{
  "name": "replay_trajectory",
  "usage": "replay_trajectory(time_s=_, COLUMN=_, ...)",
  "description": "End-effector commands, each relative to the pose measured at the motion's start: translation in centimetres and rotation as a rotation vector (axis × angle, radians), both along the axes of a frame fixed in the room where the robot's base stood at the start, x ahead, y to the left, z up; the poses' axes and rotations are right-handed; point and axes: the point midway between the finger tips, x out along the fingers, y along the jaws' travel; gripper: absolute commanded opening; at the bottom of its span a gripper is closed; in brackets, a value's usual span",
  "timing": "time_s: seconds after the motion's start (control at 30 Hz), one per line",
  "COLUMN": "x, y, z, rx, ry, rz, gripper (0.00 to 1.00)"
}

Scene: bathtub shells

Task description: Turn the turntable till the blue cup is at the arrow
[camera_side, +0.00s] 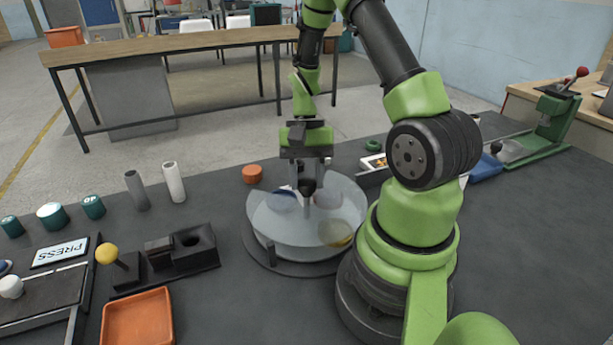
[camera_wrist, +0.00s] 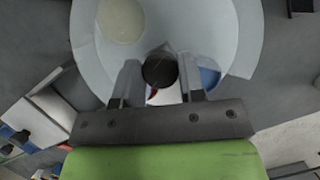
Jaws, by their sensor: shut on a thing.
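The turntable (camera_side: 295,252) is a pale round disc on a dark base, under a translucent cover (camera_wrist: 225,35). My gripper (camera_side: 308,188) points down at its centre and is shut on a dark knob (camera_wrist: 160,69), with a finger on each side. A yellowish cup (camera_side: 336,233) sits at the front right of the disc. A small red mark (camera_wrist: 153,93) shows between my fingers; I cannot tell if it is the arrow.
An orange round piece (camera_side: 252,174) stands behind the turntable. Two cylinders (camera_side: 174,182), a dark block with a hole (camera_side: 192,245), a yellow-knobbed lever (camera_side: 107,254) and an orange tray (camera_side: 139,319) are to the left. A green lever press (camera_side: 550,125) stands far right.

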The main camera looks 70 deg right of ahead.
Motion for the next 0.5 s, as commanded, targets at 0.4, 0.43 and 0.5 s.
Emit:
replay_trajectory(time_s=0.4, x=-0.04, y=-0.13, z=0.07, rx=-0.003, ry=-0.004, rz=-0.209, gripper=0.0)
replay_trajectory(time_s=0.43, x=-0.04, y=-0.12, z=0.07, rx=-0.003, ry=-0.004, rz=-0.224, gripper=0.0)
replay_trajectory(time_s=0.5, x=-0.06, y=-0.11, z=0.08, rx=-0.002, ry=-0.003, rz=-0.256, gripper=0.0)
